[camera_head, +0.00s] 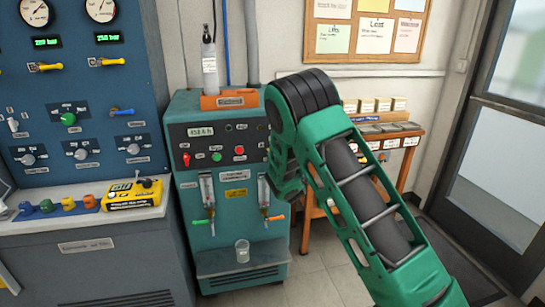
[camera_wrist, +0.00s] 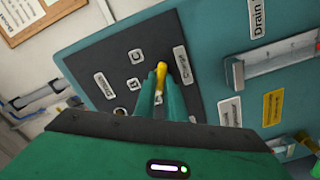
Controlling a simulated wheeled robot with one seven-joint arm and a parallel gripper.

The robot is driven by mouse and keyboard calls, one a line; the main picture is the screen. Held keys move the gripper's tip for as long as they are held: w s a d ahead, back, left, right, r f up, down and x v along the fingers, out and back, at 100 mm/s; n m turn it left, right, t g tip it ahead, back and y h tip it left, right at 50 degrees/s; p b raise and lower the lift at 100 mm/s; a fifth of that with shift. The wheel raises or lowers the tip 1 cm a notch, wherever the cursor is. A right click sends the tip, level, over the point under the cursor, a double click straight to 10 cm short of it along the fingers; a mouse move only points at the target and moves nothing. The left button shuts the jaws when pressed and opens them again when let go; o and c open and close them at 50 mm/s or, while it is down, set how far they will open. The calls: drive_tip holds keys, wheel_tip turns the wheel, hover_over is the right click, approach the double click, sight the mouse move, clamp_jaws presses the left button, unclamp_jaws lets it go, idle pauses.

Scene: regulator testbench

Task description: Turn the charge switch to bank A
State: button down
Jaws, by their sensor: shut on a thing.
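The charge switch (camera_wrist: 161,72) shows in the wrist view as a yellow handle on a dark panel, beside a white "Charge" label (camera_wrist: 183,65). My gripper (camera_wrist: 160,92) has its two green fingers closed around the yellow handle. Small white letter plates stand beside the switch. One reads C (camera_wrist: 136,56); another (camera_wrist: 134,84) is hard to read. The fingers hide the switch's base and part of the panel, so I cannot tell which letter it points to. In the head view my green arm covers the switch and the gripper.
The teal testbench (camera_head: 240,225) stands in the middle, with a red rocker switch, buttons and two gauges with green and orange valves. A clear cup (camera_head: 242,251) stands on its lower ledge. A blue panel (camera_head: 75,115) is at left. A wooden shelf (camera_head: 412,150) is behind my arm.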

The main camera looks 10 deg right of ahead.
drive_tip(key=shift+a+f, duration=0.1)
drive_tip(key=shift+a, duration=0.05)
drive_tip(key=c, duration=1.8)
unclamp_jaws()
drive_tip(key=shift+s, duration=5.25)
